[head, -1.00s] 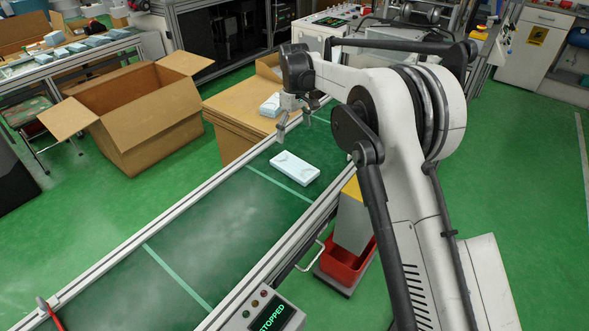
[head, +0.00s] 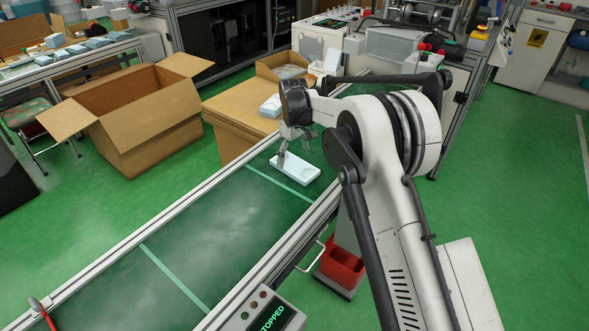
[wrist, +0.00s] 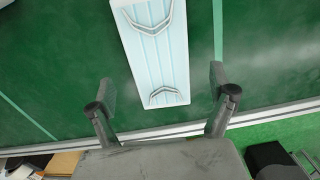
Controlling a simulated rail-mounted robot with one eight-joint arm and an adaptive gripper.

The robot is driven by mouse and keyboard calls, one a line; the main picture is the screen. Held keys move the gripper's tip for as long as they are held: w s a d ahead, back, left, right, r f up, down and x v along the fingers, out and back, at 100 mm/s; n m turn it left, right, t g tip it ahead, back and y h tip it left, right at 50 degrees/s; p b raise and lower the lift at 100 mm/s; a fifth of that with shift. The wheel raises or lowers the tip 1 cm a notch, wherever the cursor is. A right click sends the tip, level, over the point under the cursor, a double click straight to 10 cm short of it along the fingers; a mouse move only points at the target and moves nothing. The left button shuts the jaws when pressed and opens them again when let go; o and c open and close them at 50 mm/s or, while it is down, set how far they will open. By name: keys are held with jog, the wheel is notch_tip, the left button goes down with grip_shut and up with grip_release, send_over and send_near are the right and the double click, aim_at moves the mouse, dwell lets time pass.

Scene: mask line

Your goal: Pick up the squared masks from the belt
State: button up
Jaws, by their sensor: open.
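A pale blue, oblong stack of pleated masks (head: 296,173) lies flat on the green belt (head: 190,240). In the wrist view the mask stack (wrist: 152,58) shows its white ear loops on top, and its far end is cut off by the picture edge. My gripper (head: 294,152) is just above the stack in the head view and covers part of it. In the wrist view my gripper (wrist: 162,84) has its two fingers spread wide, one at each side of the stack's near part, with gaps between. It holds nothing.
The belt has metal side rails and a display (head: 270,314) reading STOPPED. An open cardboard box (head: 150,125) stands on the floor at left. Another mask stack (head: 271,105) lies on flat cardboard (head: 232,112) behind the belt. A red bin (head: 342,266) stands beside the belt.

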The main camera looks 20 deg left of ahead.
aim_at(295, 165)
jog(key=f, duration=0.2)
jog(key=f+b, duration=0.1)
jog(key=f, duration=0.1)
jog(key=shift+d, duration=0.25)
jog(key=shift+r, duration=0.1)
jog(key=c, duration=1.1)
jog(key=shift+r, duration=0.15)
